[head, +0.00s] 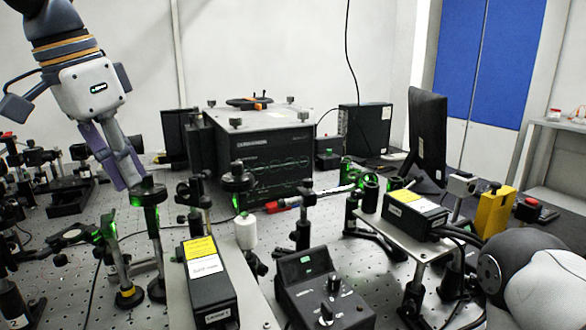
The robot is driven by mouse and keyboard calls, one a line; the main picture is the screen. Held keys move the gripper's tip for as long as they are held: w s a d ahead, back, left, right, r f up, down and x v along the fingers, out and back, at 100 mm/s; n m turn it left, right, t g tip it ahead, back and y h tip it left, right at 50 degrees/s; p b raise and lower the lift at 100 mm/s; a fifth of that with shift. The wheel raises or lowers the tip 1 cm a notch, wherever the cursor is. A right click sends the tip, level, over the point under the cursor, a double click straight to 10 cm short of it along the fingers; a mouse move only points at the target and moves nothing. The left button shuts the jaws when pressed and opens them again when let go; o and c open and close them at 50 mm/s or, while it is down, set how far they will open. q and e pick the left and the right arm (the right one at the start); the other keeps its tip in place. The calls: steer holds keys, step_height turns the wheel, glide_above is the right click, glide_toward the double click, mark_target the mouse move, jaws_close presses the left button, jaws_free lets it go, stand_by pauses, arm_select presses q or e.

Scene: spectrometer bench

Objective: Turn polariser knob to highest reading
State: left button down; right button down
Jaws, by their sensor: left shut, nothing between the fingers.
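My left gripper (126,180) points down at the left, with its fingers shut and nothing between them. Its tips are at or just above the black round top of a post-mounted optic (148,190), which has a green glow beside it. I cannot tell whether they touch. This optic may carry the polariser knob, but no label confirms it. A black control box (300,270) with dial knobs (327,312) and a small window stands at the front middle. Its reading is too small to make out. My right gripper is out of view.
Black boxes with yellow and white labels (208,280) (414,212) stand among several posts. A large black instrument (270,150) and a monitor (427,135) stand behind. A red-tipped part (278,205) lies mid-bench. Cables run at the right front.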

arm_select(q)
steer(key=shift+w+a+f, duration=0.35)
steer(key=shift+a+f, duration=0.15)
steer(key=shift+f, duration=0.15)
step_height(320, 180, up, 7)
steer(key=shift+a, duration=0.3)
stand_by(0.5)
steer(key=shift+s+f, duration=0.1)
steer(key=shift+s, duration=0.05)
